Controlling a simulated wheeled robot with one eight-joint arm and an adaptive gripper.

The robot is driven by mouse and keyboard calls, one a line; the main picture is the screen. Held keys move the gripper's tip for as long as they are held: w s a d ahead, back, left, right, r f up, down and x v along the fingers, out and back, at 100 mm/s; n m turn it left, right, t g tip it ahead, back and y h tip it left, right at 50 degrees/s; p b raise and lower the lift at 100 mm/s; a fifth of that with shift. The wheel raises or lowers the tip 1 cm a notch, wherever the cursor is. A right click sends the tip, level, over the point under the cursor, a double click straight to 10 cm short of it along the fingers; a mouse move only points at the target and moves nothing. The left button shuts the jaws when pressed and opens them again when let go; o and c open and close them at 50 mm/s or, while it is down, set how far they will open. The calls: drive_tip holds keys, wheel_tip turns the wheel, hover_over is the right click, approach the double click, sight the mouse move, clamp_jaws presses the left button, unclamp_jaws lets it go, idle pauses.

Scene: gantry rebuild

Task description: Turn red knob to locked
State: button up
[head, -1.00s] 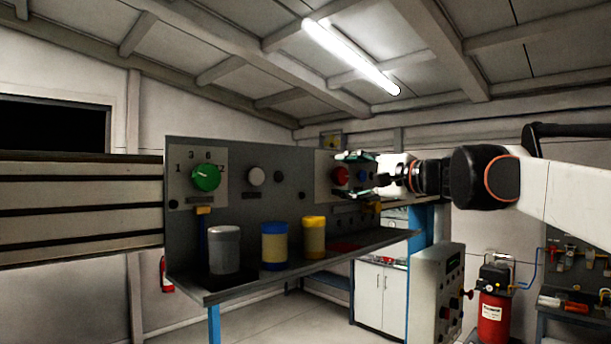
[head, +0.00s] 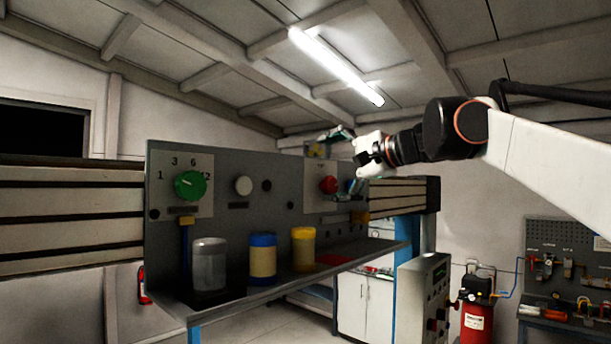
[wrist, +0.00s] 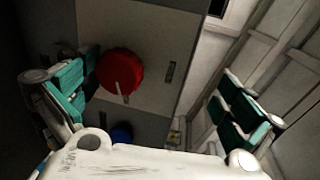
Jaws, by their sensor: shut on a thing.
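The red knob (head: 328,185) is on a light plate on the right part of the grey upright panel. In the wrist view the red knob (wrist: 120,72) shows a pale pointer mark toward the bottom of the picture. My gripper (head: 343,160) is tilted in front of the panel, with its teal-padded fingers spread wide. In the wrist view my gripper (wrist: 158,100) has its left finger close beside the knob. I cannot tell whether they touch. The right finger stands in free air, well away from the knob. Nothing shows clamped between the fingers.
A blue knob (wrist: 121,132) is near the red one. A green dial (head: 190,186) and a white knob (head: 243,186) are farther left on the panel. A grey jar (head: 209,264), a blue-lidded jar (head: 263,260) and a yellow jar (head: 303,249) stand on the shelf below.

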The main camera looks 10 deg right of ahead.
drive_tip(key=shift+s+d+r, duration=0.1)
drive_tip(key=shift+d+r, duration=0.15)
drive_tip(key=shift+r, duration=0.2)
drive_tip(key=shift+s+d+r, duration=0.1)
drive_tip(key=shift+s+d, duration=0.1)
drive_tip(key=shift+s, duration=0.05)
drive_tip(key=shift+c, duration=0.3)
drive_tip(key=shift+s+d, duration=0.1)
drive_tip(key=shift+d, duration=0.15)
drive_tip(key=shift+s+d, duration=0.1)
drive_tip(key=shift+s, duration=0.15)
drive_tip(key=shift+c, duration=0.5)
drive_tip(key=v, duration=0.6)
drive_tip(key=shift+s+a, duration=0.2)
drive_tip(key=shift+s, duration=0.2)
drive_tip(key=c, duration=0.5)
drive_tip(key=shift+o, duration=0.2)
drive_tip(key=s+d+f, duration=0.1)
drive_tip(key=s+d, duration=0.5)
drive_tip(key=s, duration=0.2)
drive_tip(key=shift+s, duration=0.35)
drive_tip(key=shift+f, duration=0.1)
